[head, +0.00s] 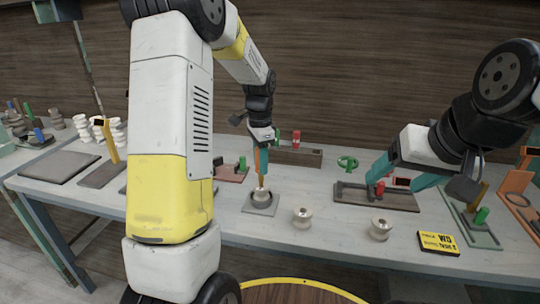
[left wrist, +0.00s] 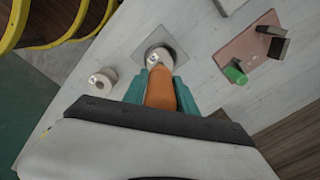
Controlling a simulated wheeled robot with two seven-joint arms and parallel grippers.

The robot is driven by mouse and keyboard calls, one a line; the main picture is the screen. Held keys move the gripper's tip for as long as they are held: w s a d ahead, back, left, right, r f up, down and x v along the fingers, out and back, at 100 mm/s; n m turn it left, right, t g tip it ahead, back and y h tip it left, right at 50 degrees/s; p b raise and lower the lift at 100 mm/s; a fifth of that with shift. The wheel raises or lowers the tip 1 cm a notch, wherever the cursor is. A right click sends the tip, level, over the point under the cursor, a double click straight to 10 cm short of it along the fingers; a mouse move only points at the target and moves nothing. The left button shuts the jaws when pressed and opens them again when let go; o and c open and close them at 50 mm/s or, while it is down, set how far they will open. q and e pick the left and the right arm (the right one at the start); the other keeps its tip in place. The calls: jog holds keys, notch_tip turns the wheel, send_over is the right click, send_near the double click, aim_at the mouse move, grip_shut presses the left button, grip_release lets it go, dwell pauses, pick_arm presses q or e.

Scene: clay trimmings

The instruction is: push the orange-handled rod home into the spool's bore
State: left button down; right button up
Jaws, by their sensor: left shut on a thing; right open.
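The orange-handled rod (head: 257,160) stands roughly upright, its handle between the teal fingers of my left gripper (head: 262,170). In the left wrist view the orange handle (left wrist: 160,90) shows between the fingers of my left gripper (left wrist: 160,88). The pale spool (head: 261,197) stands directly below on a grey square plate (head: 252,209); it also shows in the left wrist view (left wrist: 158,56). The rod's lower end meets the spool's top; how deep it sits in the bore is hidden. My right gripper (head: 394,183) is open over a dark tray at the right.
Two loose spools (head: 302,216) (head: 380,229) stand at the table's front. A yellow-black sign (head: 437,243) lies right of them. The dark tray (head: 350,194) has small fixtures. A reddish plate (head: 232,174) with a green peg (head: 242,163) is behind left. A green handwheel (head: 347,162) lies at the back.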

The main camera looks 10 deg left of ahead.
aim_at(261, 179)
pick_arm(q)
jog(key=shift+f, duration=2.9)
dwell(5.1)
